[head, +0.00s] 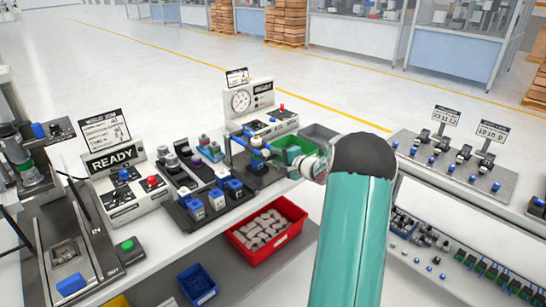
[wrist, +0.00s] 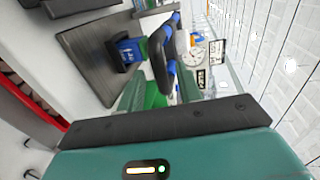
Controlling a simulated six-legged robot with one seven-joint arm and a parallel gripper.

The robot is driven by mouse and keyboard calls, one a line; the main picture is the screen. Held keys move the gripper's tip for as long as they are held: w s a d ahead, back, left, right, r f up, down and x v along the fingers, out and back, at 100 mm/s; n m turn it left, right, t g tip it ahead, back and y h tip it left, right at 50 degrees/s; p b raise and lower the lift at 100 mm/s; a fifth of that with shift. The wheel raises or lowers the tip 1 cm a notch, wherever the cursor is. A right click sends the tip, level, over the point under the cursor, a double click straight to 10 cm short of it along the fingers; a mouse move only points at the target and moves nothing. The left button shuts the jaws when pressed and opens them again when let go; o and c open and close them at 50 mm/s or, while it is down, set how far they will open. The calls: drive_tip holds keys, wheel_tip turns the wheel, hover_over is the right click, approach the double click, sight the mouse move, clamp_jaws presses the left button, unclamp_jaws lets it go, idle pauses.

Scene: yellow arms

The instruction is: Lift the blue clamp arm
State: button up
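The blue clamp arm (head: 255,141) stands on a dark base plate near the right end of the bench in the head view. In the wrist view the blue clamp arm (wrist: 170,66) runs past a dark curved handle (wrist: 158,58) just ahead of my fingers. My gripper (wrist: 162,86) looks open, with its two teal fingers apart and the handle seen between and beyond their tips. In the head view my gripper (head: 296,165) is just right of the clamp. My own arm partly hides the area behind it. I cannot tell whether the fingers touch the handle.
A gauge box (head: 252,101) is behind the clamp. A red bin of grey parts (head: 268,231) is below the bench front. Blue-topped fixtures (head: 218,199) stand to the left.

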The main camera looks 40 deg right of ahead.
drive_tip(key=shift+x, duration=1.25)
drive_tip(key=shift+r, duration=0.1)
clamp_jaws()
